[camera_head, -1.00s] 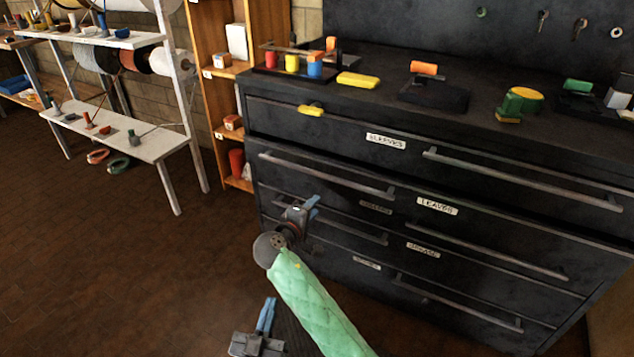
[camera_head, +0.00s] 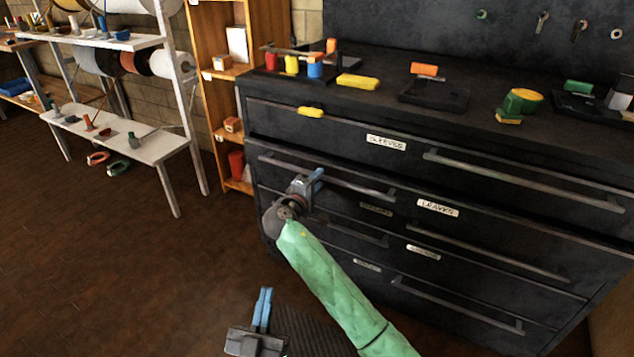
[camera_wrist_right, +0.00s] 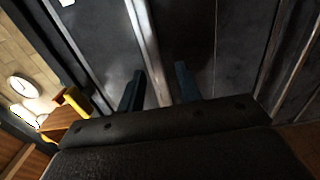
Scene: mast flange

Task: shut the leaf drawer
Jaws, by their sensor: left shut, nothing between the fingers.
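The leaf drawer (camera_head: 470,226) is the dark front with the white "LEAVES" label (camera_head: 437,207), in the second row of the black cabinet. It seems to stand out a little past the fronts below. Its left bar handle (camera_head: 358,185) runs behind my right gripper (camera_head: 317,177), on the green-sleeved arm. In the right wrist view the gripper's dark fingers (camera_wrist_right: 159,88) are apart, with a pale bar (camera_wrist_right: 148,55) between them in the picture; I cannot tell whether they touch it. My left gripper (camera_head: 263,308) is shut and empty, low in front of the cabinet.
The "SLEEVES" drawer (camera_head: 280,115) lies above, with more drawers below. Several coloured parts and a yellow block (camera_head: 358,81) sit on the cabinet top. A wooden shelf (camera_head: 215,110) and a white rack (camera_head: 150,148) stand left.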

